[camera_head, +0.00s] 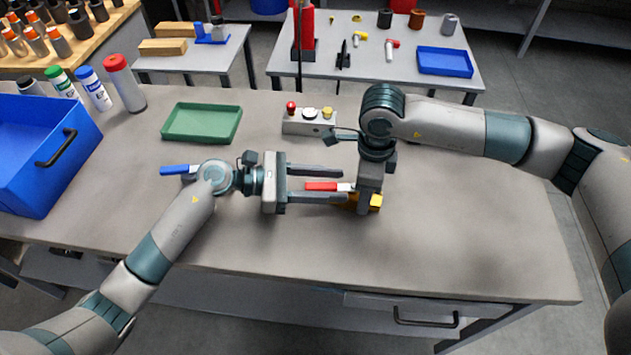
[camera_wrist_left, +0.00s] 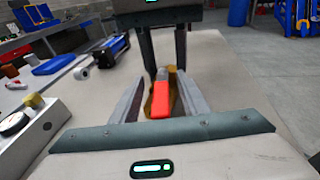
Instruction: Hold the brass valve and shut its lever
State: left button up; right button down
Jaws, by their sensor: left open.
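The brass valve (camera_head: 376,201) is on the workbench, right of its middle. Its red lever (camera_head: 322,186) points left; in the left wrist view the lever (camera_wrist_left: 161,98) lies in front of the brass body. My left gripper (camera_head: 343,184) is open and level, pointing right, with its fingers on either side of the lever and a gap to each. My right gripper (camera_head: 368,205) points down over the valve. Its two fingers straddle the valve's far part in the left wrist view (camera_wrist_left: 165,68). Whether they press on it is hidden.
A grey box with buttons (camera_head: 309,122) stands behind the grippers. A green tray (camera_head: 202,123), a blue-handled item (camera_head: 176,170), a blue bin (camera_head: 38,170) and several bottles (camera_head: 124,82) are to the left. The bench's front right (camera_head: 470,230) is clear.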

pick_arm(q)
jog(key=shift+d, duration=0.25)
jog(key=shift+c, duration=0.6)
grip_shut()
jog(key=shift+f, duration=0.1)
jog(key=shift+s+n+t+y, duration=0.2)
jog(key=shift+n+t, duration=0.35)
jog(key=shift+t, duration=0.2)
jog(key=shift+s+n+t+y, duration=0.2)
jog(key=shift+n+t, duration=0.35)
jog(key=shift+t, duration=0.2)
pick_arm(e)
jog(key=shift+s, duration=0.15)
pick_arm(q)
jog(key=shift+w+t, duration=0.1)
jog(key=shift+t, duration=0.3)
pick_arm(e)
jog(key=shift+a, duration=0.1)
pick_arm(q)
jog(key=shift+n, duration=0.4)
